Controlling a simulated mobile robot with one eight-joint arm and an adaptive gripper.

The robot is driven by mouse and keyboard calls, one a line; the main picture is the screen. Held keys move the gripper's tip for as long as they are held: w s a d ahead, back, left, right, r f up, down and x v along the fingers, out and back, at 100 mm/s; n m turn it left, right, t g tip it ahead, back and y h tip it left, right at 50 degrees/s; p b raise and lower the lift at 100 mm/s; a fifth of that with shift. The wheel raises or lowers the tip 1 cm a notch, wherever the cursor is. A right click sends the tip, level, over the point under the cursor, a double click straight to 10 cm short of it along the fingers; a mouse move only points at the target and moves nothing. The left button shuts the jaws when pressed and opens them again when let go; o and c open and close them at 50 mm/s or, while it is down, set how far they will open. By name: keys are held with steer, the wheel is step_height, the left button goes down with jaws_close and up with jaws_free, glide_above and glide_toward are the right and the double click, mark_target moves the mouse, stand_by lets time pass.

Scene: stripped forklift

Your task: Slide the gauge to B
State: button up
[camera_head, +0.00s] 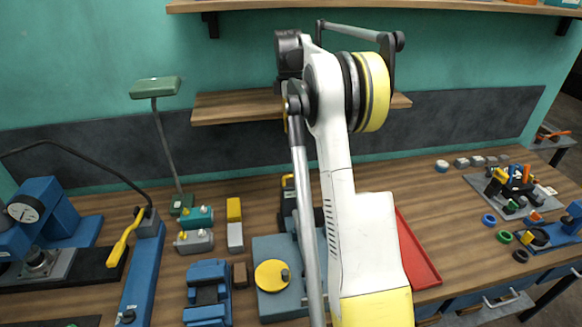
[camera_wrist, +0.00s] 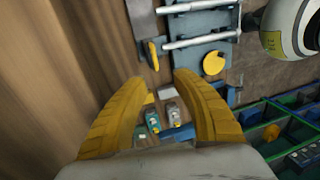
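In the wrist view my gripper (camera_wrist: 160,80) is open, its two yellow fingers apart with no object held between them. The gauge and a mark B cannot be picked out for certain. A round white dial (camera_head: 23,212) sits on a blue stand at the far left in the head view. A blue-grey fixture (camera_head: 270,300) with a yellow disc (camera_head: 272,275) stands mid-bench, partly hidden by my arm. In the wrist view a plate carries two silver rods (camera_wrist: 200,40), beside a yellow disc (camera_wrist: 214,63). A small yellow tab (camera_wrist: 152,54) stands left of the rods, beyond the fingertips.
Blue vise (camera_head: 208,292), teal block (camera_head: 196,217) and grey block (camera_head: 235,236) stand left of the fixture. A yellow-handled lever (camera_head: 124,238) and green-headed lamp (camera_head: 156,87) stand further left. A red tray (camera_head: 415,255) lies right of my arm. A wooden shelf (camera_head: 235,105) is behind.

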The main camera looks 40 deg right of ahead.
steer(key=f, duration=0.5)
steer(key=s+f+b, duration=0.1)
steer(key=f, duration=0.4)
steer(key=a+f, duration=0.1)
steer(key=f, duration=0.3)
steer(key=shift+s+f+b, duration=0.15)
steer(key=shift+f+b, duration=0.25)
jaws_close()
